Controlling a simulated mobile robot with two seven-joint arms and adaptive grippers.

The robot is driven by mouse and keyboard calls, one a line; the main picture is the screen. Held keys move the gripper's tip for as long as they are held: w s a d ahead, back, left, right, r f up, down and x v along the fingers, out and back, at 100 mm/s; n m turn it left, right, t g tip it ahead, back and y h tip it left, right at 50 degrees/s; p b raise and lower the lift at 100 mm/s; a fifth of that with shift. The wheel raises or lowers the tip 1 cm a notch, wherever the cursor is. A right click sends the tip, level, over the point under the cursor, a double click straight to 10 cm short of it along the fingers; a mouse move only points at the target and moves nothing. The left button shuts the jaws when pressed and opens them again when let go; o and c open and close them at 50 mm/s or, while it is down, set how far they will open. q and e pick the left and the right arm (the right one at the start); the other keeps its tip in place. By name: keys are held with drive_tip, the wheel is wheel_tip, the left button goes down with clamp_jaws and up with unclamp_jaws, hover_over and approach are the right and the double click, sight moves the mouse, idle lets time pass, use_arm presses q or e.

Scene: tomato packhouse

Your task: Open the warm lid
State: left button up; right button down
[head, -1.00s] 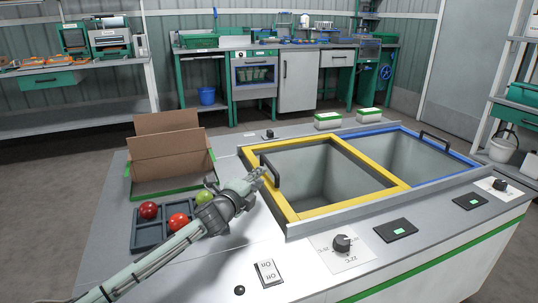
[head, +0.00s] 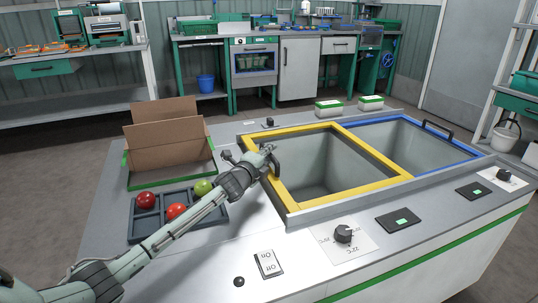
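The yellow-framed lid (head: 375,160) lies over the left well of the chest, flat in its frame. Its dark upright handle (head: 276,168) stands on the left side of the frame. My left gripper (head: 264,152) is at this handle, overlapping its upper part in the picture. The fingers are small and partly hidden, so I cannot tell whether they are open or shut, or touching the handle. A blue-framed lid (head: 462,151) with its own dark handle (head: 437,130) covers the right well. My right gripper is out of view.
A cardboard box (head: 170,150) and a grey tray (head: 146,226) with red and green tomatoes stand left of the lid, near my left arm. A knob marked 22°C (head: 343,233) and a rocker switch (head: 269,264) are on the front panel. Two green-white boxes (head: 329,107) stand behind.

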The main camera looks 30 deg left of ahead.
use_arm(q)
drive_tip(key=c, duration=0.5)
clamp_jaws()
